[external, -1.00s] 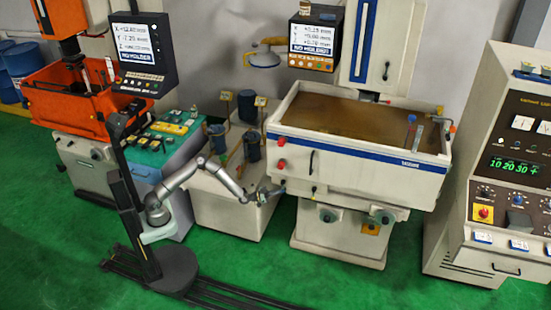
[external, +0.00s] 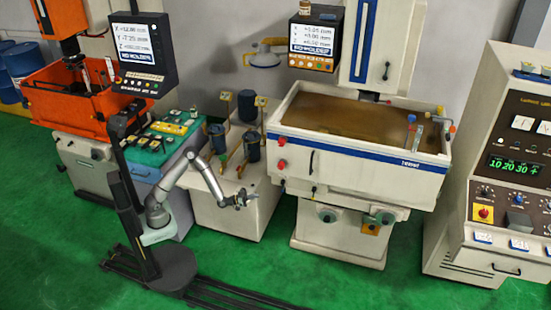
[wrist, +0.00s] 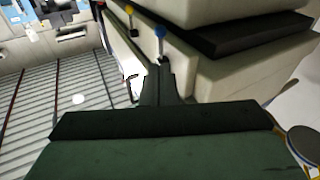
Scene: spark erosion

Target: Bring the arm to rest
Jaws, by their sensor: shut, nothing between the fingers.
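My gripper (external: 245,200) is at the end of my bent arm, in front of the pale pump cabinet in the external view. It is shut and holds nothing. In the wrist view its closed fingers (wrist: 157,85) point away from the camera, toward pale machine sides. The gripper looks apart from the cabinet, but the exact gap is hard to tell.
The white tank machine (external: 360,150) stands right of my gripper. The pale cabinet (external: 228,215) with dark pumps is behind it. A teal-topped bench (external: 160,140) and an orange machine (external: 60,100) stand left. A control console (external: 500,180) is far right. Green floor (external: 280,270) is clear in front.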

